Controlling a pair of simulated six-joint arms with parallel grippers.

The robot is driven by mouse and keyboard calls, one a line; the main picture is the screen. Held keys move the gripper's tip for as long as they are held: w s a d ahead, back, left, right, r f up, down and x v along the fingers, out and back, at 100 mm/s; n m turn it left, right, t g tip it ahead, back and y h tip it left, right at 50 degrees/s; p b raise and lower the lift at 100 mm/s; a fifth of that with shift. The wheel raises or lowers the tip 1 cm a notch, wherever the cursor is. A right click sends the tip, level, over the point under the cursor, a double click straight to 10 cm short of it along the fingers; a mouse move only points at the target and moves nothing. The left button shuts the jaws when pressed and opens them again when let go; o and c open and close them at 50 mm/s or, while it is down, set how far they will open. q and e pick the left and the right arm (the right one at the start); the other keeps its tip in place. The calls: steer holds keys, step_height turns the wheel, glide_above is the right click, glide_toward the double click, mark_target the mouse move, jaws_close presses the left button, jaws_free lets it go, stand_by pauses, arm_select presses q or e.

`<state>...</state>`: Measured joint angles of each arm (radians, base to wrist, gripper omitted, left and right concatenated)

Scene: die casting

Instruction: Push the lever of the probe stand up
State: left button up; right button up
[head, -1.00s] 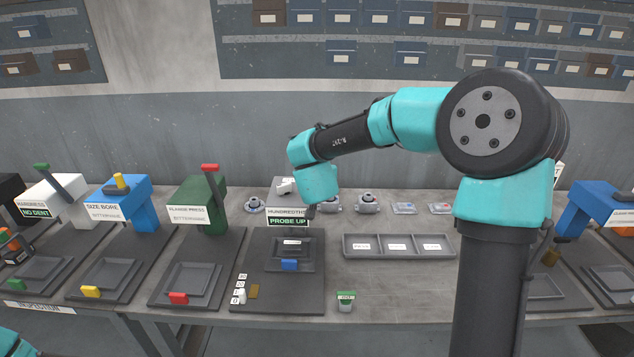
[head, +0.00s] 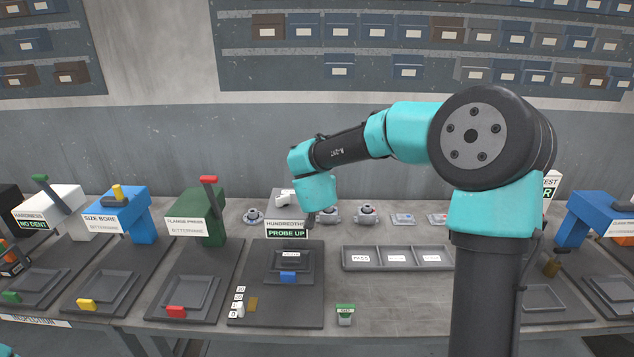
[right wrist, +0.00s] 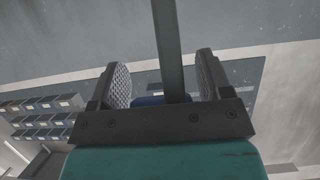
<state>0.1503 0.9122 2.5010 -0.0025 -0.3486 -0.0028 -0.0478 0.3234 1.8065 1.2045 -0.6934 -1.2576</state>
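The probe stand (head: 256,313) is on the bench at centre, with a dark base plate, a small tray and a blue block (head: 288,277). Its sign (head: 286,232) reads "PROBE UP". My right arm reaches over from the right, and its gripper (head: 311,216) points down beside the sign, small and partly hidden. In the right wrist view the two padded fingers (right wrist: 162,82) stand apart. A grey bar (right wrist: 168,45) runs between them, nearer the right finger, with a blue piece (right wrist: 148,101) behind it. Contact cannot be told. The lever is not clear in the head view. My left gripper is out of view.
A grey three-part tray (head: 397,270) lies right of the stand. A green-topped container (head: 345,315) is in front. The green flange press (head: 203,218) stands to the left. Several round metal parts (head: 366,214) line the back.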

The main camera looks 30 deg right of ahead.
steer(key=shift+o, duration=0.4)
steer(key=shift+r, duration=0.1)
steer(key=shift+s+a+r, duration=0.25)
steer(key=shift+s+r, duration=0.05)
steer(key=shift+s, duration=0.1)
steer(key=v, duration=1.6)
steer(key=shift+a, duration=0.2)
